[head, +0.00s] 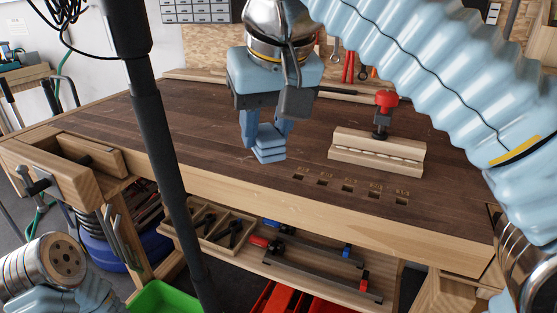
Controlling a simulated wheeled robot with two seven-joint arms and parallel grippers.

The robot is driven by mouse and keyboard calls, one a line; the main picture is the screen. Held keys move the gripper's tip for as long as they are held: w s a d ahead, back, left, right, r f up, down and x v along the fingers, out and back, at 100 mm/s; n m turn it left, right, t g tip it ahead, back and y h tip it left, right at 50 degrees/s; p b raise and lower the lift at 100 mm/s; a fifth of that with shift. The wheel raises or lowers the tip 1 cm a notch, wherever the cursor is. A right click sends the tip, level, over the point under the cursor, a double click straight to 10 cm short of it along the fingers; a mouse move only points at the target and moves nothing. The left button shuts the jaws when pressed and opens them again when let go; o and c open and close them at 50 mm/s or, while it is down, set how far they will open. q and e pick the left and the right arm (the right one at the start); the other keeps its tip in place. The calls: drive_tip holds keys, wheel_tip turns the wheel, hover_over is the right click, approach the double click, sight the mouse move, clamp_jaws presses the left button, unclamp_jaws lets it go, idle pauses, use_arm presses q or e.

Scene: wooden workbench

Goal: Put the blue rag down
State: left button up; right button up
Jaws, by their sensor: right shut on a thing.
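The blue rag (269,153) is a small folded light-blue stack in the head view, at the middle of the workbench (130,115). My right gripper (266,133) points down and is shut on the rag, with a finger on either side. The rag is at or just above the dark bench top; I cannot tell whether it touches. My left gripper is out of view; only part of my left arm shows at the bottom left.
A wooden block (376,153) with a red-knobbed clamp (384,112) stands right of the rag. Several small slots (347,188) lie along the front edge. A wooden vise (70,160) sits at the left corner. The bench top left of the gripper is clear.

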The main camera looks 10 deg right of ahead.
drive_tip(key=w+d+f, duration=0.1)
drive_tip(key=w+f, duration=0.1)
drive_tip(key=w, duration=0.1)
drive_tip(key=w+d+f, duration=0.1)
drive_tip(key=w+f, duration=0.1)
drive_tip(key=w, duration=0.1)
drive_tip(key=w+d+f, duration=0.1)
drive_tip(key=w+f, duration=0.2)
drive_tip(key=w, duration=0.1)
drive_tip(key=shift+w+d+b, duration=0.1)
drive_tip(key=shift+d+b, duration=0.2)
drive_tip(key=shift+d, duration=0.1)
drive_tip(key=shift+w+d+f, duration=0.15)
drive_tip(key=shift+w+f, duration=0.25)
drive_tip(key=shift+f, duration=0.1)
drive_tip(key=x, duration=0.2)
drive_tip(key=d+b+x, duration=0.1)
drive_tip(key=x, duration=0.1)
drive_tip(key=shift+s+a+f, duration=0.1)
drive_tip(key=shift+f, duration=0.4)
drive_tip(key=shift+f, duration=0.1)
drive_tip(key=o, duration=1)
